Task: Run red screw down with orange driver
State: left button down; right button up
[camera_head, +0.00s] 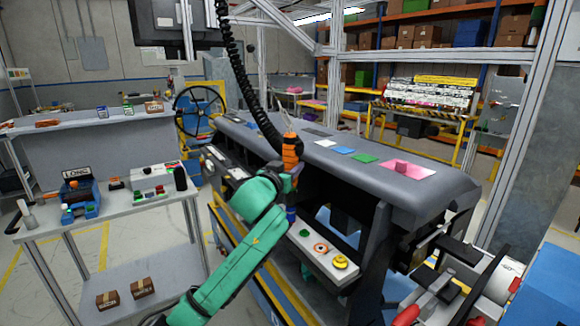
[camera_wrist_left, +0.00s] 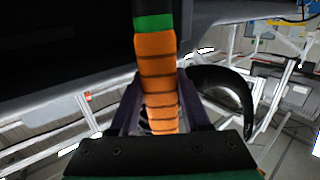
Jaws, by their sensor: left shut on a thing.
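The orange driver (camera_head: 291,150) hangs upright at the end of a black coiled cable, above the front edge of the dashboard module. My left gripper (camera_head: 290,180) is shut on it. The left wrist view shows the driver's orange, dark-ringed body (camera_wrist_left: 158,85) between the fingers, with a green band above it. A grey bar below and right of the driver carries a green piece (camera_head: 304,233), a red-ringed round spot (camera_head: 321,248) and a yellow piece (camera_head: 341,262). The red screw is too small to make out for certain, and the driver's tip is not clear. My right gripper is not in view.
The dark dashboard module (camera_head: 340,165) fills the middle, with coloured patches on top. A grey cart (camera_head: 110,225) with a blue bin (camera_head: 80,200) stands left. Metal posts rise behind. A white roller-like part with red pieces is at lower right.

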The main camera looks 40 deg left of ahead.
aim_at(288, 148)
pick_arm(q)
jog(key=shift+d+f, duration=0.1)
jog(key=shift+f, duration=0.15)
dwell(0.7)
jog(key=shift+r+p, duration=0.45)
jog(key=shift+p, duration=0.3)
notch_tip(288, 148, up, 6)
jog(key=p, duration=0.5)
jog(key=shift+f, duration=0.35)
